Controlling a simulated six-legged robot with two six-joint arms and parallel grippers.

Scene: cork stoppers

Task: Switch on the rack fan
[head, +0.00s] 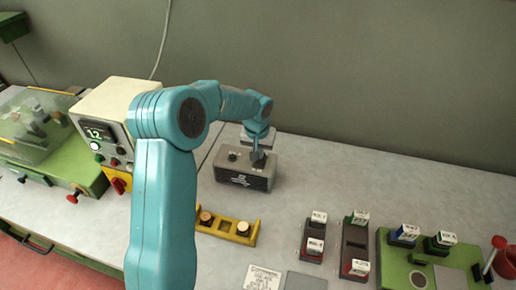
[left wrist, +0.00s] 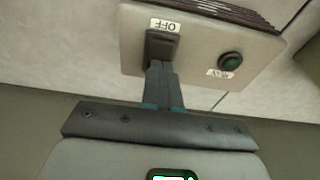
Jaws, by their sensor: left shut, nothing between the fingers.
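The rack fan unit is a grey box with a slotted dark vent (head: 243,180) on its front, standing on the bench in the middle of the head view. In the left wrist view its top panel (left wrist: 200,45) carries a dark rocker switch (left wrist: 161,45) beside an OFF label, seen upside down. A dark green lamp (left wrist: 230,62), which looks unlit, sits next to it with a small label. My left gripper (head: 258,154) is shut and empty. Its fingertips (left wrist: 158,68) are at the switch's edge; whether they touch is unclear. My right gripper is out of view.
A yellow holder (head: 225,232) with corks is in front. Dark racks (head: 354,240) and a green tray (head: 450,275) lie to the right. The back right bench is clear.

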